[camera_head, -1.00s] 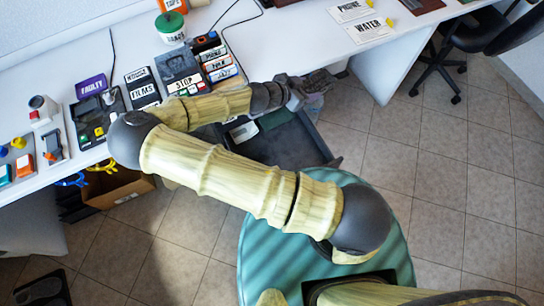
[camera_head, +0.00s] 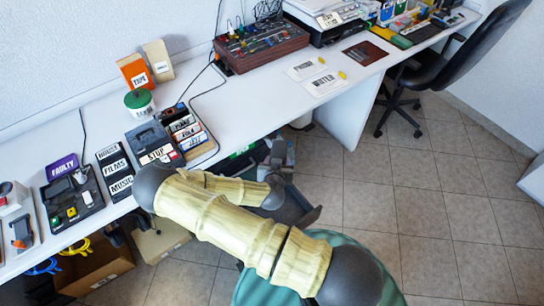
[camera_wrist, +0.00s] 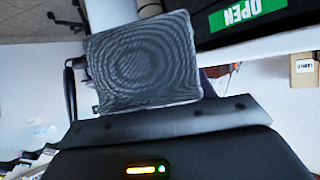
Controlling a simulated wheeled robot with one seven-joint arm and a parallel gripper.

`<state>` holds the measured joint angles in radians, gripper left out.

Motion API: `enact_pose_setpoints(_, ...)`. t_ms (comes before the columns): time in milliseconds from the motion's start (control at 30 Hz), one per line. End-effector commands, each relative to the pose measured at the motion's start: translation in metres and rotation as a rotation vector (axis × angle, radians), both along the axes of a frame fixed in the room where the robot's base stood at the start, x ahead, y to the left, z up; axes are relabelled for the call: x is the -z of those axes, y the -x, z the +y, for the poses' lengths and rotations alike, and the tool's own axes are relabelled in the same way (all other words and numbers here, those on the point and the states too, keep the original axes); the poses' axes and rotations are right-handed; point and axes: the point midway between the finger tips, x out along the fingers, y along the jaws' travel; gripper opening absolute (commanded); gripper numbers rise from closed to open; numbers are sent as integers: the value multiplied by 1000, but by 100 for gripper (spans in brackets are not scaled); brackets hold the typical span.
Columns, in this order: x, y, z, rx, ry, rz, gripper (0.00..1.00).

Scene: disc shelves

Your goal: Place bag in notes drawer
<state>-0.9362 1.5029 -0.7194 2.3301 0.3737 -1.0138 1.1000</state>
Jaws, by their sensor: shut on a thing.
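My gripper (camera_head: 279,153) is just off the desk's front edge in the head view, near a green-labelled dark unit under the desk. The wrist view shows its dark palm and a grey ring-patterned pad. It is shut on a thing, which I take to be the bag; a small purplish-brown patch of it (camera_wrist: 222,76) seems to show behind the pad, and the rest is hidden. An open dark drawer (camera_head: 306,217) is below, mostly covered by my arm. Its label and inside cannot be seen now.
The green OPEN sign (camera_wrist: 248,12) is close to my gripper in the wrist view. A black chair (camera_head: 445,70) stands right. Floor at right is clear.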

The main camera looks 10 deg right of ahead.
Motion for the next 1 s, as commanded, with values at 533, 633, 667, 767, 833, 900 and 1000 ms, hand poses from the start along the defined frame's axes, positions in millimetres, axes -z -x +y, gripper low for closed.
enact_pose_setpoints(533,-42,-24,-3,-330,-4,-6,23)
enact_pose_setpoints(633,-46,-26,-3,-349,-1,-4,23)
enact_pose_setpoints(667,-47,-26,-3,-351,0,-2,23)
enact_pose_setpoints(767,-46,-26,-3,-353,1,-1,23)
enact_pose_setpoints(833,-46,-26,-3,-352,1,-1,23)
enact_pose_setpoints(900,-46,-26,-3,-353,1,-1,23)
enact_pose_setpoints(1000,-46,-26,-1,-355,0,0,23)
